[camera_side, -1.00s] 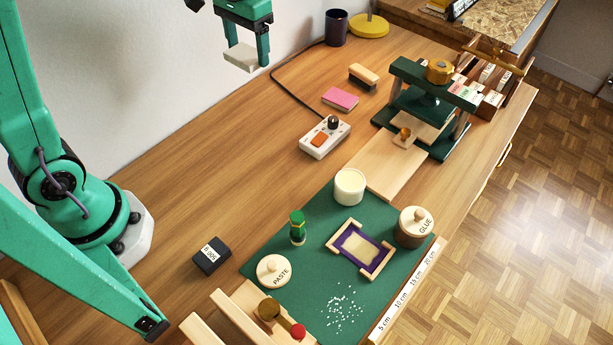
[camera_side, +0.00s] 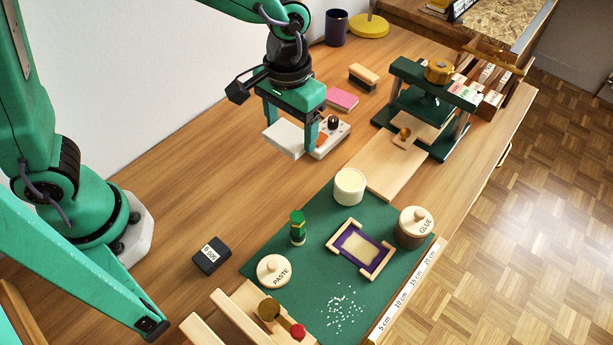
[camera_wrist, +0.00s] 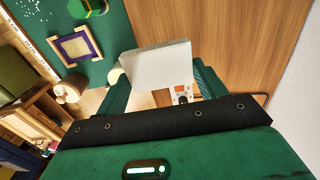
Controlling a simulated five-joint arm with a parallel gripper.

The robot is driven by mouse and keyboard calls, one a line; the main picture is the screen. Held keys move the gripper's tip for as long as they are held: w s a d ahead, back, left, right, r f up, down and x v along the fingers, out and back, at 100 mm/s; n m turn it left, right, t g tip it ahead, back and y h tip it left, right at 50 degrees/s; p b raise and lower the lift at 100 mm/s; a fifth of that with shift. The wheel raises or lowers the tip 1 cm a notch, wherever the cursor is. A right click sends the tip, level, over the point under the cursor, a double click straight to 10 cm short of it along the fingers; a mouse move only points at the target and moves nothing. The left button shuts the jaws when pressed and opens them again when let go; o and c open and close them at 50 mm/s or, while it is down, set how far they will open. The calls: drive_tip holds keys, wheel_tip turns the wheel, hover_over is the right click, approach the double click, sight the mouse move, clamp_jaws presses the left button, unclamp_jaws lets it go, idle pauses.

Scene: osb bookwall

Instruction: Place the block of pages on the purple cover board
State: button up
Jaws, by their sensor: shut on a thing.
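The block of pages (camera_side: 283,138) is a white slab. My gripper (camera_side: 290,125) is shut on it and holds it above the table, left of the switch box. In the wrist view the block (camera_wrist: 157,66) lies between my two green fingers. The purple cover board (camera_side: 361,248) lies on the green mat, with a cream panel in its middle and light wooden strips along two ends. It also shows at the upper left of the wrist view (camera_wrist: 75,47). The block is well apart from the board, up and left of it in the side view.
A white tub (camera_side: 349,187), a green bottle (camera_side: 297,228), a paste lid (camera_side: 274,270) and a glue pot (camera_side: 415,227) stand around the board on the mat (camera_side: 310,265). A green press (camera_side: 425,105) stands behind. White crumbs lie in front.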

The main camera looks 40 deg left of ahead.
drive_tip(key=s+d+f, duration=0.2)
drive_tip(key=s+d, duration=0.4)
drive_tip(key=shift+f, duration=0.15)
hover_over(304, 173)
wheel_tip(304, 173, down, 7)
idle(0.3)
drive_tip(key=shift+f, duration=2)
drive_tip(key=shift+f, duration=0.2)
drive_tip(key=o, duration=1)
drive_tip(key=shift+c, duration=0.2)
